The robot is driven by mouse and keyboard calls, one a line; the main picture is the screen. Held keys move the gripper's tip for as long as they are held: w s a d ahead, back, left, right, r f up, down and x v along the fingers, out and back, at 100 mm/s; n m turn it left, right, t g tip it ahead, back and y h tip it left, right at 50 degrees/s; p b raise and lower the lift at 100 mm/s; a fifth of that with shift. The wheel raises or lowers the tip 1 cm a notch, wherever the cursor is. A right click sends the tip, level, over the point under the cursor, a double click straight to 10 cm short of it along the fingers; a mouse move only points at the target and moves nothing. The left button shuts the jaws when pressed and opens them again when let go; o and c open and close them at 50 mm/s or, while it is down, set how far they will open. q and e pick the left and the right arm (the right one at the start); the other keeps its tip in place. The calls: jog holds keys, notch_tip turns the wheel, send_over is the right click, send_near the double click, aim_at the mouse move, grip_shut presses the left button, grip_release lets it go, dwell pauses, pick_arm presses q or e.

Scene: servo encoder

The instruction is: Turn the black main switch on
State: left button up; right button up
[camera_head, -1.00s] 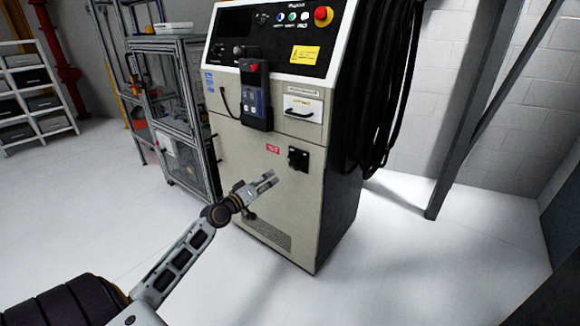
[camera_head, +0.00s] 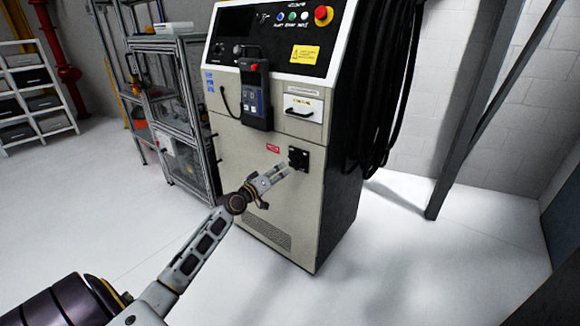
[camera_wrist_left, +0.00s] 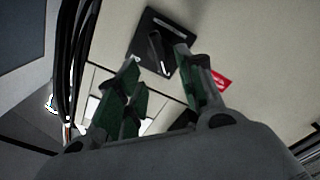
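The black main switch (camera_head: 298,159) is on the front of the beige cabinet (camera_head: 240,150), right of a small red label (camera_head: 273,149). My left gripper (camera_head: 286,170) is just in front of and slightly below-left of the switch in the head view. In the left wrist view the switch's square black plate and raised handle (camera_wrist_left: 158,50) lie just beyond my left gripper (camera_wrist_left: 155,75). Its two fingers are spread apart with nothing between them. I cannot tell whether a fingertip touches the switch. My right gripper is in neither view.
Thick black cables (camera_head: 385,90) hang on the cabinet's right side. A framed enclosure (camera_head: 180,110) stands to the left. The floor (camera_head: 110,220) in front is clear.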

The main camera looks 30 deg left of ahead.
aim_at(292, 164)
pick_arm(q)
jog(key=shift+w+d, duration=0.1)
jog(key=shift+w, duration=1.4)
jog(key=shift+w+d, duration=0.1)
jog(key=shift+w, duration=0.75)
jog(key=shift+w+b, duration=0.4)
jog(key=shift+w, duration=0.4)
jog(key=shift+w+d, duration=0.1)
jog(key=shift+w, duration=0.4)
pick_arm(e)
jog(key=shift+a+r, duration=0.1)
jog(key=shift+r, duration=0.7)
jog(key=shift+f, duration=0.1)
pick_arm(q)
grip_shut()
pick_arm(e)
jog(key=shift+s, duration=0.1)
